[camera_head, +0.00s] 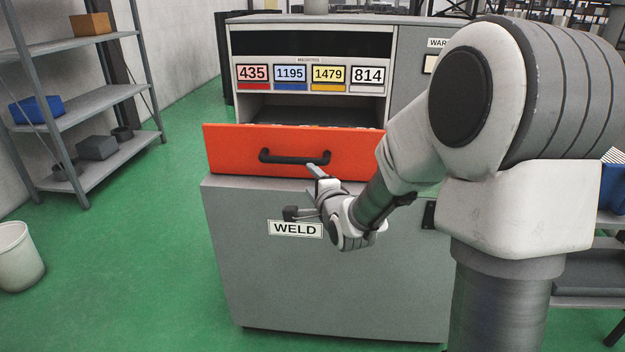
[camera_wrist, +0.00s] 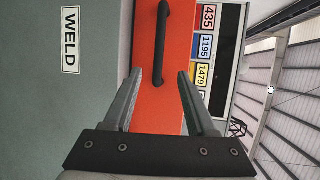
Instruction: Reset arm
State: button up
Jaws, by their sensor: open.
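My gripper (camera_head: 304,192) is in front of the grey cabinet (camera_head: 330,280), just below the black drawer handle (camera_head: 295,157). In the wrist view my gripper (camera_wrist: 162,82) has its two fingers apart with nothing between them. The handle shows beyond the fingertips in the wrist view (camera_wrist: 160,45), apart from them. The orange drawer (camera_head: 230,150) is pulled out from the cabinet. Its inside is mostly hidden behind its front. No flanged cylinders can be made out.
Labels 435 (camera_head: 252,74), 1195, 1479 and 814 sit above the drawer, and a WELD label (camera_head: 295,229) below. A shelf (camera_head: 80,100) with boxes and a white bin (camera_head: 18,257) stand at left. Green floor (camera_head: 140,270) between them and the cabinet is clear.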

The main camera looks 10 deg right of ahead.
jog(key=shift+s, duration=0.1)
jog(key=s+r+n+g+h, duration=0.15)
jog(key=s+n+g, duration=0.35)
jog(key=s+n, duration=0.75)
jog(key=s+r+n+g, duration=0.2)
jog(key=s+n+g, duration=0.3)
jog(key=s, duration=1.5)
notch_tip(320, 180, up, 20)
jog(key=p, duration=2)
jog(key=shift+s+r, duration=0.2)
jog(key=shift+s, duration=0.25)
jog(key=shift+n, duration=0.25)
